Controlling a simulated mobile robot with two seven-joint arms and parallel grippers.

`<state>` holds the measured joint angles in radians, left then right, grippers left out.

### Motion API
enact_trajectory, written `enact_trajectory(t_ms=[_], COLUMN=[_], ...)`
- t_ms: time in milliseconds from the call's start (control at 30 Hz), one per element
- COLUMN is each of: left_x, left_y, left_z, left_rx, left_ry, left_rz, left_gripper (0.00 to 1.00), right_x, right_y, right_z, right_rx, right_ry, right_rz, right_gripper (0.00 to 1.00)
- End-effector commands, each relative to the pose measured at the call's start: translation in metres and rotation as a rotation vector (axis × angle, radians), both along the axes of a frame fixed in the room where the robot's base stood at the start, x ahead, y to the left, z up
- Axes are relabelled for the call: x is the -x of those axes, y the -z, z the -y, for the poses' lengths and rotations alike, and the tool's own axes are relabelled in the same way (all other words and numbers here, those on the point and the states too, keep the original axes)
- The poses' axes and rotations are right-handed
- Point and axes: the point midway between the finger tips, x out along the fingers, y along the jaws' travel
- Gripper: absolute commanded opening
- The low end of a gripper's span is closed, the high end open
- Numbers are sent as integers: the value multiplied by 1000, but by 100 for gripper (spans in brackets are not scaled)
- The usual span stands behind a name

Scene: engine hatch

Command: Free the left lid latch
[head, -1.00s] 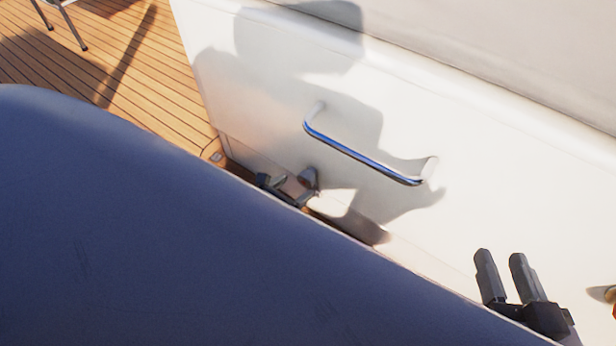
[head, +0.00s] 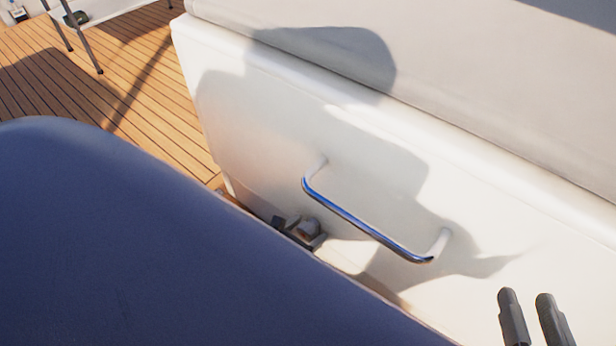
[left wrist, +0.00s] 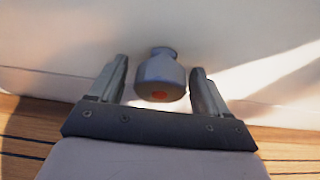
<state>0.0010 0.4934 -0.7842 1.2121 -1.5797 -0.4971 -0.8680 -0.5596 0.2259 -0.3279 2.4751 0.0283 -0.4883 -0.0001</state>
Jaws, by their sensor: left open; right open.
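The left lid latch (head: 309,228) is a small grey knob low on the white lid panel, left of the blue-chrome handle. In the left wrist view the latch (left wrist: 160,72) has a narrower neck at the wall and a red mark on its near end. My left gripper (head: 298,230) is open, with one finger on either side of the latch; gaps show between the knob and both fingers (left wrist: 160,66). The navy surface hides most of the left gripper in the head view. My right gripper (head: 527,300) is open and empty at the lower right.
The handle (head: 365,227) sticks out from the white panel (head: 250,120) to the right of the latch. A large navy surface (head: 130,240) fills the lower left. Teak decking (head: 110,90) and metal legs (head: 80,35) lie beyond.

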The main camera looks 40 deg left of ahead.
Motion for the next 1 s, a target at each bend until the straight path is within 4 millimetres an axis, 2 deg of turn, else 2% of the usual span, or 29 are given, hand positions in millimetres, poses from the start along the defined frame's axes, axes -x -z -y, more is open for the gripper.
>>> enact_trajectory(t_ms=[67,100,267,667,1000], left_x=[0,0,0,-1,-2], left_y=[0,0,0,0,-1], left_z=[0,0,0,-1,-1], left_rx=[0,0,0,48,259], left_ry=[0,0,0,3,4], left_rz=[0,0,0,-4,-19], left_gripper=[77,74,23,23,23], right_x=[1,1,1,1,1], right_y=[1,1,2,3,4], right_z=[0,0,0,0,0], right_rx=[1,1,1,2,3], right_ry=[-1,-1,-1,-1,-1], right_rz=[-3,-4,-5,-9,-10], right_gripper=[43,43,43,43,43])
